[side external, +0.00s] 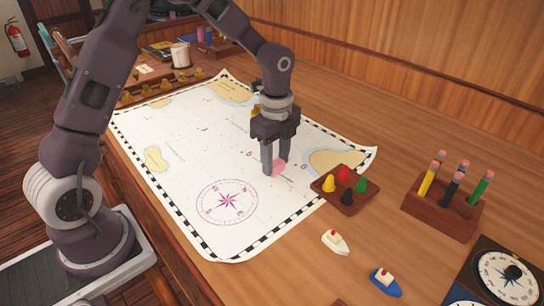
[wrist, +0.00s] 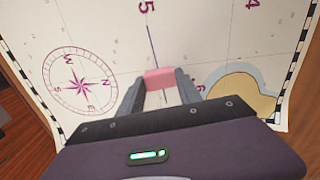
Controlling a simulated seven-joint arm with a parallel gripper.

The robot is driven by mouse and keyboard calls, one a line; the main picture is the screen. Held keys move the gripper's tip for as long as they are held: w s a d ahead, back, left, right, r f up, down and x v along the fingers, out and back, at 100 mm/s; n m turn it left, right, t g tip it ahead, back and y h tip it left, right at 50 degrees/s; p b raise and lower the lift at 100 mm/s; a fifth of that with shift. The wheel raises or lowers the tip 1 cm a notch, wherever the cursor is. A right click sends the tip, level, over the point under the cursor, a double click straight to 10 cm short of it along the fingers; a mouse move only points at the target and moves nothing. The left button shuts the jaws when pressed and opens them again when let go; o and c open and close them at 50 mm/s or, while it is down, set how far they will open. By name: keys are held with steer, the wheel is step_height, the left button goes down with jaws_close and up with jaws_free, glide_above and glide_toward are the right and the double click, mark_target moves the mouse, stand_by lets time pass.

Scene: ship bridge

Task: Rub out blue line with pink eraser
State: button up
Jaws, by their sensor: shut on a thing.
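A nautical chart (side external: 187,167) with a checkered border and a purple compass rose lies on the wooden table. My gripper (side external: 273,170) is over the right part of the chart, pointing down. It is shut on the pink eraser (side external: 280,168), which also shows between the fingers in the wrist view (wrist: 159,79). The eraser is at or very near the chart surface; I cannot tell if it touches. A thin dark blue line (wrist: 153,45) runs up the chart from the eraser in the wrist view. In the side view the line is mostly hidden by my gripper.
A small wooden tray (side external: 328,198) with colored pegs sits at the chart's right edge, close to my gripper. A wooden pencil holder (side external: 423,212), a white toy boat (side external: 335,242), a blue toy boat (side external: 385,281) and a dial instrument (side external: 508,277) stand farther right.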

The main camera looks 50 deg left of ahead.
mark_target(285, 178)
steer(key=shift+d, duration=0.6)
steer(key=shift+d, duration=0.1)
steer(key=shift+w+d, duration=0.1)
steer(key=shift+d, duration=0.95)
steer(key=shift+w+d, duration=0.15)
steer(key=shift+d, duration=0.95)
steer(key=shift+a, duration=1.25)
